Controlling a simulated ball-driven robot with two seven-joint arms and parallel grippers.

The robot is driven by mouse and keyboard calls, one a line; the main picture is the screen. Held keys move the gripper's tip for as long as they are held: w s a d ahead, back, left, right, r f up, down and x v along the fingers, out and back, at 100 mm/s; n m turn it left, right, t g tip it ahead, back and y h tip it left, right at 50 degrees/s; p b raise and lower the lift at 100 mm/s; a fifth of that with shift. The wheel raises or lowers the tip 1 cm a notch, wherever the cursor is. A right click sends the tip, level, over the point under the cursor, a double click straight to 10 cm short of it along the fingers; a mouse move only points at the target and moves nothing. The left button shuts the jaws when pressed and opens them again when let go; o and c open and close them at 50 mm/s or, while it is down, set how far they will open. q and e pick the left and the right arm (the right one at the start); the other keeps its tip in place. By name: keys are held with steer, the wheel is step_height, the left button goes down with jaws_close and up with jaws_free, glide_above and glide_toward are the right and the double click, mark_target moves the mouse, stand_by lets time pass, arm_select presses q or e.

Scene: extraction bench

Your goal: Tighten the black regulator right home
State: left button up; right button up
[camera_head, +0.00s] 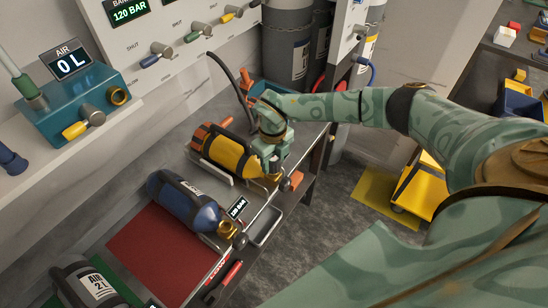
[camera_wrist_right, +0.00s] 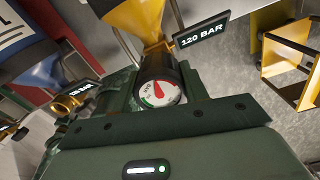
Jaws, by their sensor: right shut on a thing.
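The black regulator (camera_wrist_right: 157,74) shows in the right wrist view with a round white gauge on its face, its needle red. It sits at the brass valve end of a yellow cylinder (camera_wrist_right: 135,18). My right gripper (camera_wrist_right: 160,88) is shut on the regulator, with green fingers on either side of it. In the head view the yellow cylinder (camera_head: 228,153) lies on the bench, and my right gripper (camera_head: 275,163) is at its right end, hiding most of the regulator. Whether the regulator is fully seated cannot be told. My left gripper is not in view.
A blue cylinder (camera_head: 184,202) with a bare brass valve (camera_head: 228,229) lies nearer on the bench, beside a red mat (camera_head: 160,250). A 120 BAR sign (camera_wrist_right: 201,36) stands by the yellow cylinder. A rail runs along the bench edge. A yellow cart (camera_head: 420,190) stands on the floor.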

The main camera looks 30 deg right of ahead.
steer(key=shift+o, duration=0.2)
steer(key=m+p, duration=0.2)
steer(key=m, duration=0.3)
steer(key=m+p, duration=0.2)
steer(key=m, duration=0.3)
steer(key=m+p, duration=0.2)
steer(key=m, duration=0.2)
steer(key=shift+r+m, duration=0.25)
steer(key=shift+m, duration=0.15)
steer(key=o, duration=0.8)
steer(key=shift+f+m, duration=0.2)
steer(key=shift+m, duration=0.2)
steer(key=shift+c, duration=0.2)
steer(key=o, duration=0.3)
steer(key=shift+f, duration=0.1)
